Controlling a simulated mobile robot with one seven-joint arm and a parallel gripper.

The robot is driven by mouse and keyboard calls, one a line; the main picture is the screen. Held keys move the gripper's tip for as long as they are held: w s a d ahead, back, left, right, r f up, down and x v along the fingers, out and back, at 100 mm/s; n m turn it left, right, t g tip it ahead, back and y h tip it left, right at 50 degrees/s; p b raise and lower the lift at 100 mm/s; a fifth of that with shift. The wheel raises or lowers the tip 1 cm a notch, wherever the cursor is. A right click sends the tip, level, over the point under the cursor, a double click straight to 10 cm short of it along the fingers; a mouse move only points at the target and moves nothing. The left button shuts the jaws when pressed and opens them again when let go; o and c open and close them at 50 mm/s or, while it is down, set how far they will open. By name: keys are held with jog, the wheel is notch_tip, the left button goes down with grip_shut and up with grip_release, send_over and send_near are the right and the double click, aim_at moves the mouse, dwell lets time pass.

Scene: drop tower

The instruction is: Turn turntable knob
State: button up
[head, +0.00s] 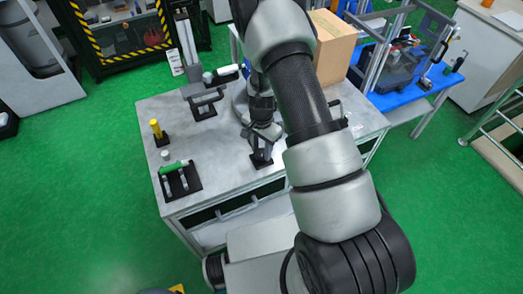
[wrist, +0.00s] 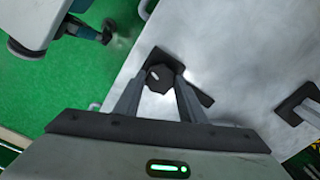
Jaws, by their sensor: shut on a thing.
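A dark, many-sided knob (wrist: 158,80) with a small white mark shows in the wrist view, on a black base plate (wrist: 205,98). In the head view a black stand (head: 261,160) sits near the front edge of the grey table (head: 225,150), right under my gripper (head: 264,139). My gripper also shows in the wrist view (wrist: 161,77), with one finger on each side of the knob, shut on it. The fingertips hide the knob's sides. In the head view the gripper largely covers the knob.
A black fixture with a green bar (head: 174,167) and a yellow-topped post (head: 156,128) stand at the table's left. A black handle fixture (head: 206,104) stands behind them. A cardboard box (head: 334,42) is at the back right. Open tabletop lies left of my gripper.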

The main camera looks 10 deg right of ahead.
aim_at(262, 152)
jog(key=n+b, duration=0.3)
jog(key=n, duration=0.1)
jog(key=shift+f, duration=0.15)
jog(key=shift+n+b, duration=0.8)
jog(key=shift+n, duration=0.7)
jog(key=o, duration=1)
jog(key=shift+o, duration=0.2)
jog(key=shift+r, duration=0.25)
notch_tip(262, 152, up, 17)
jog(key=shift+r, duration=0.15)
